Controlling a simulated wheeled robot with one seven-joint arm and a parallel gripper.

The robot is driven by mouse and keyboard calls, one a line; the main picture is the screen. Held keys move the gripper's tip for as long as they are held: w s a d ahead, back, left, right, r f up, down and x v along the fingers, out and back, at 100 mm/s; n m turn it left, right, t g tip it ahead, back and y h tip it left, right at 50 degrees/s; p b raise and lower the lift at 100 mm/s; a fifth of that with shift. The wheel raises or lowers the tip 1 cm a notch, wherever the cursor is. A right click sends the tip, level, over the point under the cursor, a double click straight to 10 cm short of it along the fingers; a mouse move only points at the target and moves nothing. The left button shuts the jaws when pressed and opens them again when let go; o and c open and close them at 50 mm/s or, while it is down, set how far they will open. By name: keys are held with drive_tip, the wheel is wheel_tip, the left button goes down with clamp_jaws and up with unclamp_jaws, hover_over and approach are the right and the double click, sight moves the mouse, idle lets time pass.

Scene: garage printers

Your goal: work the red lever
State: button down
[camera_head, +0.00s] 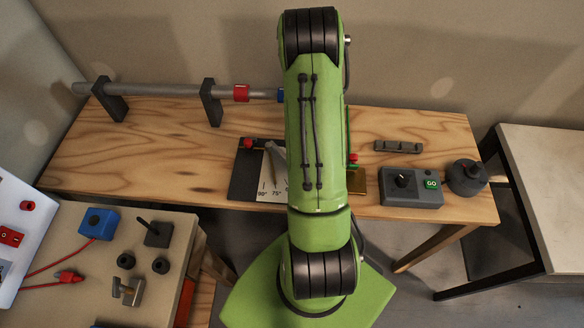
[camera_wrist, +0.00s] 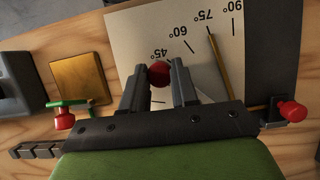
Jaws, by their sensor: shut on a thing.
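In the wrist view, the red ball knob (camera_wrist: 160,74) sits between the tips of my gripper (camera_wrist: 159,82), which is shut on it. The knob lies over a pale card with angle marks (camera_wrist: 165,25), near the 45° mark. The rest of its lever is hidden by the gripper. A thin brass pointer (camera_wrist: 219,62) lies near the 75° mark. In the head view, my arm covers the gripper and the held knob; part of the card (camera_head: 268,193) shows to the left of the arm.
Two other red knobs stand nearby, one by a green bar (camera_wrist: 65,121) and one at the opposite side (camera_wrist: 292,111). A brass plate (camera_wrist: 80,78) lies beside the card. A grey box with a green GO button (camera_head: 411,188) and a pipe on stands (camera_head: 150,90) are on the bench.

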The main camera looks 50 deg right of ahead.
drive_tip(key=shift+w+d+n, duration=0.1)
drive_tip(key=shift+d+n, duration=0.5)
drive_tip(key=shift+d, duration=0.1)
drive_tip(key=c, duration=0.9)
unclamp_jaws()
drive_tip(key=shift+o, duration=0.2)
drive_tip(key=p+v, duration=0.1)
drive_tip(key=v, duration=1.4)
drive_tip(key=shift+w+r+p, duration=0.25)
drive_tip(key=shift+r+p, duration=0.1)
drive_tip(key=shift+r, duration=0.05)
drive_tip(key=shift+a, duration=0.15)
